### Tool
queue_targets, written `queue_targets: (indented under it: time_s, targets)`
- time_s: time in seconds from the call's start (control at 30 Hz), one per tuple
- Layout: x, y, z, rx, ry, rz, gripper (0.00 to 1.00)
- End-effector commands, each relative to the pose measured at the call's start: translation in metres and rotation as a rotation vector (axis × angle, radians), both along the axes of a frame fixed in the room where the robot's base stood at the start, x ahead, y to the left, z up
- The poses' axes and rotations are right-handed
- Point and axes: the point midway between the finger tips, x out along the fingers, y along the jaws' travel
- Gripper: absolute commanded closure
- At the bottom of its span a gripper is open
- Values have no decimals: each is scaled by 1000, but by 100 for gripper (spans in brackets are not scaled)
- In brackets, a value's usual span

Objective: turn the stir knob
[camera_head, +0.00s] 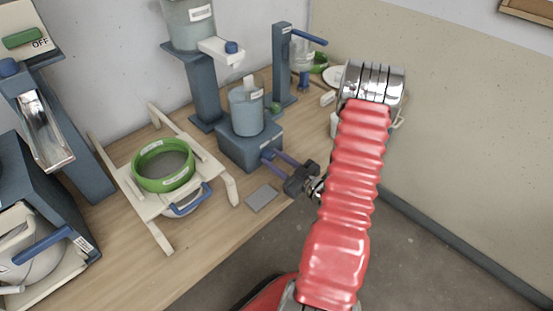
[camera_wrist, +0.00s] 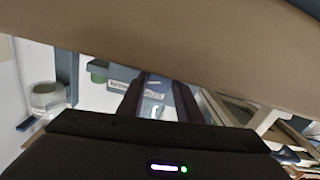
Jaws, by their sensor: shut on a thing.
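The stirrer is a dark blue box base (camera_head: 243,147) with a grey-blue bucket (camera_head: 246,110) standing on it, a white piece rising from the bucket's top. My gripper (camera_head: 270,154) reaches from the right to the base's front right face. Its two fingers are shut on the stir knob there, which they mostly hide. In the wrist view my gripper (camera_wrist: 155,82) shows as two dark fingers on either side of a pale, small shape, against the blue base (camera_wrist: 124,74) and its white label. The knob's turn angle cannot be made out.
A green-rimmed sieve (camera_head: 163,167) sits on a cream wooden stand to the left. A grey flat plate (camera_head: 262,198) lies near the table's front edge. Blue posts (camera_head: 204,90) stand behind the stirrer. Open floor lies to the right of the table.

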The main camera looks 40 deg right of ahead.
Motion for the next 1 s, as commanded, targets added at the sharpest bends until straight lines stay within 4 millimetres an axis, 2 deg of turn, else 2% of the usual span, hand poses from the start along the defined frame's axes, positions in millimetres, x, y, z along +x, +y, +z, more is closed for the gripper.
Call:
queue_targets:
  time_s: [0.4,0.93,0.97,1.0]
  targets:
    - [0,-1,0,-243,-6,-3,90]
    - [0,0,0,-277,-6,-1,90]
    - [0,0,0,-277,-6,-1,66]
    - [0,0,0,-277,-6,-1,63]
